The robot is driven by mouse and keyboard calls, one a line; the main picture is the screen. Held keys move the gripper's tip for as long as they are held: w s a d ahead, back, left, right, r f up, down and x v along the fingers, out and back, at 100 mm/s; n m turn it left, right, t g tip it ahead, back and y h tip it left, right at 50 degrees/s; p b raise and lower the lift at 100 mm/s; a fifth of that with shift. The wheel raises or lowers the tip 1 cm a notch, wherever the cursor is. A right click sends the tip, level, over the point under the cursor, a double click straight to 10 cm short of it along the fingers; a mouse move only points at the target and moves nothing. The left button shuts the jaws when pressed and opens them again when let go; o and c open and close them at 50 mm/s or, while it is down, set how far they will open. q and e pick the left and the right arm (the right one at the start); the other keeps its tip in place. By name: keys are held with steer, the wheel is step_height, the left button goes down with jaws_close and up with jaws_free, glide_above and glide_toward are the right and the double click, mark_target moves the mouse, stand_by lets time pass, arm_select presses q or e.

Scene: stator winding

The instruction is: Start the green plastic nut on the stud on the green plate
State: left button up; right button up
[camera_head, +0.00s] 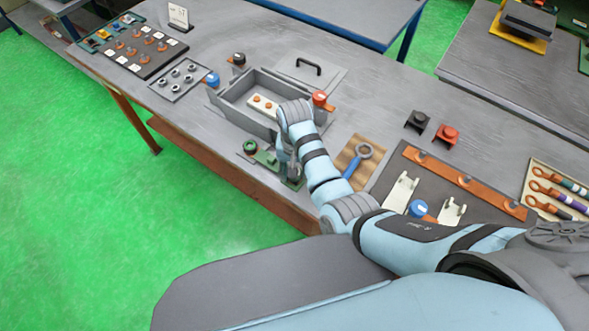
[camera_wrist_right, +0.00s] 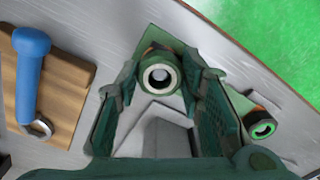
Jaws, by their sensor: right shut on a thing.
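My right gripper (camera_wrist_right: 160,76) is shut on the green plastic nut (camera_wrist_right: 150,86), a round ring with a green body, a pale rim and a hole. It sits between the fingertips over the green plate (camera_wrist_right: 154,38). I cannot tell whether the nut touches a stud, as the fingers and nut hide what is beneath. A second dark round part with a bright green ring (camera_wrist_right: 262,129) stands to the right in the wrist view; in the head view it is left of the gripper (camera_head: 250,147). My left gripper is not in view.
A grey open box (camera_head: 228,112) with a pale block inside stands just behind the gripper. A wooden board (camera_head: 376,145) with a blue-handled ring tool (camera_head: 352,167) lies to the right. The bench's front edge is close to the green plate. Bare bench shows left of it.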

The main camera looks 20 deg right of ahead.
steer(key=shift+s+f, duration=0.15)
steer(key=o, duration=1.2)
steer(key=shift+w+r, duration=0.2)
steer(key=shift+r, duration=3.4)
